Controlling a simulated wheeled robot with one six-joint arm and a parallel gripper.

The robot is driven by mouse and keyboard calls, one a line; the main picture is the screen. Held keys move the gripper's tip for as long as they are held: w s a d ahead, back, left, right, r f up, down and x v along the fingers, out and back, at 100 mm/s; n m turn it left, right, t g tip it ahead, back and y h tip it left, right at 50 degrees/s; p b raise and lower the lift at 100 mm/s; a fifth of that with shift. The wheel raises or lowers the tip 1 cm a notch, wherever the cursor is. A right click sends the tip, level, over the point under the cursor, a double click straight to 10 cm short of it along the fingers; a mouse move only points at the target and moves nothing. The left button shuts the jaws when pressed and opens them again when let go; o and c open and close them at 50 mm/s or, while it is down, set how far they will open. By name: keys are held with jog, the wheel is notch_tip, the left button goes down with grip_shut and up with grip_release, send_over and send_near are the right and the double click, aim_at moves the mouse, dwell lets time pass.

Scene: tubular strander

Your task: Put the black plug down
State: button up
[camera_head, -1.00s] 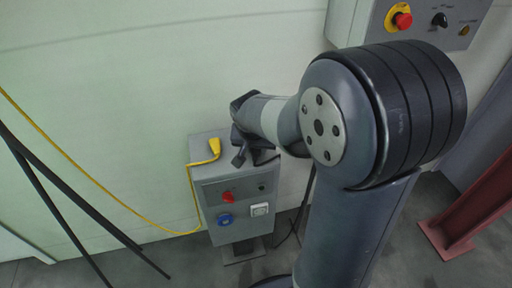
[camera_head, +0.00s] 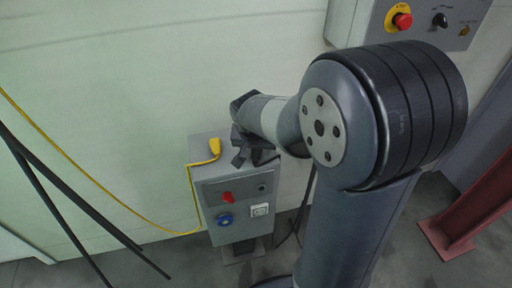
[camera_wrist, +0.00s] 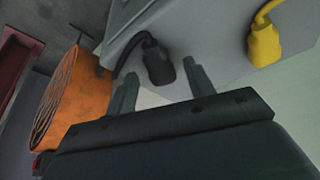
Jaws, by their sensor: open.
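The black plug (camera_wrist: 158,66) lies on the top of the grey box in the wrist view. Its black cable bends away to the left, over the box edge. My gripper (camera_wrist: 161,70) is open, with one finger on each side of the plug; I cannot tell whether either finger touches it. In the head view my gripper (camera_head: 252,160) is low over the right part of the grey box's top (camera_head: 204,150). There I cannot make out the plug apart from the dark fingers.
A yellow plug (camera_head: 215,146) with a yellow cable lies on the box top, left of my gripper; it also shows in the wrist view (camera_wrist: 264,42). An orange round part with a grille (camera_wrist: 62,98) is at the left. A control box (camera_head: 425,20) hangs on the wall.

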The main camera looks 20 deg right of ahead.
jog(key=p+v, duration=0.2)
jog(key=v, duration=1)
jog(key=shift+f, duration=0.2)
jog(key=b+x, duration=0.3)
jog(key=x, duration=1)
jog(key=shift+s, duration=0.1)
jog(key=shift+a+r+p, duration=0.1)
jog(key=shift+r+p, duration=0.2)
jog(key=shift+r, duration=1.15)
jog(key=shift+f, duration=0.15)
